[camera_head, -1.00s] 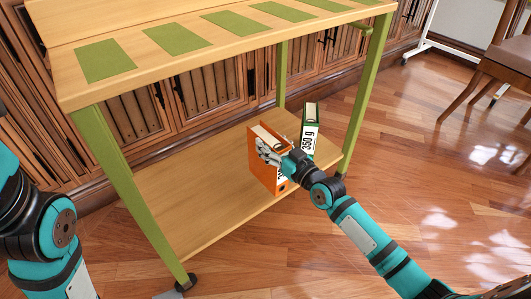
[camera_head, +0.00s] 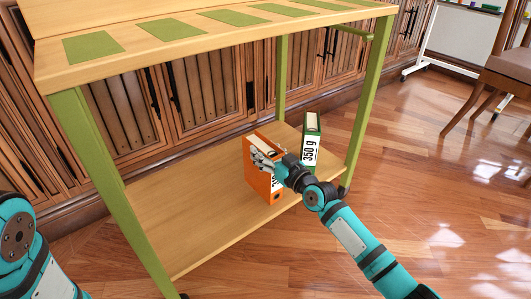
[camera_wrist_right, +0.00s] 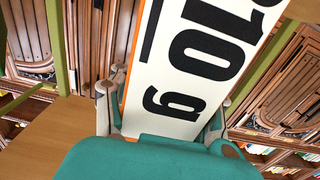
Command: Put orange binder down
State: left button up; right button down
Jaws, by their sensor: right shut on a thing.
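The orange binder (camera_head: 264,188) stands upright at the lower shelf (camera_head: 190,215) of the wooden cart, near its front edge. My right gripper (camera_head: 264,159) is shut on the orange binder near its upper part. In the right wrist view the binder's white label (camera_wrist_right: 185,65) with large black print fills the space between the fingers (camera_wrist_right: 165,110). Whether the binder's bottom touches the shelf is hard to tell. Of my left arm only links show at the lower left; its gripper is out of view.
A green binder (camera_head: 311,140) labelled 350 g stands to the right on the same shelf. Green cart legs (camera_head: 366,100) flank the shelf, and a top board with green patches (camera_head: 165,52) is above. The left part of the shelf is clear.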

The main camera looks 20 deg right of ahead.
jog(key=c, duration=0.5)
grip_release()
